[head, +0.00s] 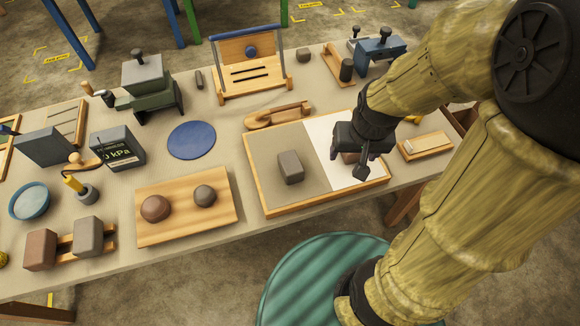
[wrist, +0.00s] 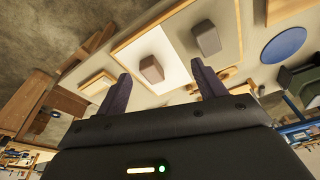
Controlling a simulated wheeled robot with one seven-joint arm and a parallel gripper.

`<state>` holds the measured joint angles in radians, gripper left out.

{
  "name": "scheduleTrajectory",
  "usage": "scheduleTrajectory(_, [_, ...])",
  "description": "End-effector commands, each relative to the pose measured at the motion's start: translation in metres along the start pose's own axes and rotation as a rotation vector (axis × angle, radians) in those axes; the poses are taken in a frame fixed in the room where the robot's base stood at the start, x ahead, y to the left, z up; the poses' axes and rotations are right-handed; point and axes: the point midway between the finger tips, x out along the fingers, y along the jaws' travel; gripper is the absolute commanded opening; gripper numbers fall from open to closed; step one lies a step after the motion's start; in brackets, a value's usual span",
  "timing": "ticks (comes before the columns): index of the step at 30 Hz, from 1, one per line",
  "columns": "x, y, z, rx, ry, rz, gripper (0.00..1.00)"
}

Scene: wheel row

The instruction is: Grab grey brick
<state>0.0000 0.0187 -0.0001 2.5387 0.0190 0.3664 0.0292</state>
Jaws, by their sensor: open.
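A grey brick (head: 290,167) stands on the grey-brown half of a framed two-tone board (head: 262,205); it also shows in the wrist view (wrist: 206,38). A second, brownish-grey brick (wrist: 152,69) stands on the board's white half. In the head view my gripper hides most of this second brick. My gripper (head: 350,164) is over the white half, pointing down. In the wrist view its fingers (wrist: 161,70) are apart, with the second brick showing between them, and nothing is held. Whether the fingers reach down beside that brick I cannot tell.
A grey block (head: 88,236) and a reddish-brown block (head: 41,250) sit on a wooden rack at the front left. A wooden board (head: 180,225) carries two round stones. A wooden tool (head: 278,114) lies behind the two-tone board; a wooden block (head: 425,145) is to its right.

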Motion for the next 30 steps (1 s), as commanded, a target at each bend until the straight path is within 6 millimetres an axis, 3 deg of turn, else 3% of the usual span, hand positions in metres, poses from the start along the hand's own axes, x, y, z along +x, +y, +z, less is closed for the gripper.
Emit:
scheduleTrajectory(1, [0.005, -0.002, -0.005, 0.042, -0.016, -0.005, 0.8])
scheduleTrajectory(4, [0.017, -0.008, -0.02, 0.19, -0.069, -0.023, 0.99])
scheduleTrajectory(12, [0.073, -0.045, -0.077, 0.806, -0.315, -0.079, 1.0])
scheduleTrajectory(18, [0.106, -0.072, -0.107, 1.144, -0.483, -0.092, 1.0])
scheduleTrajectory(30, [0.112, -0.079, -0.113, 1.223, -0.525, -0.092, 1.0])
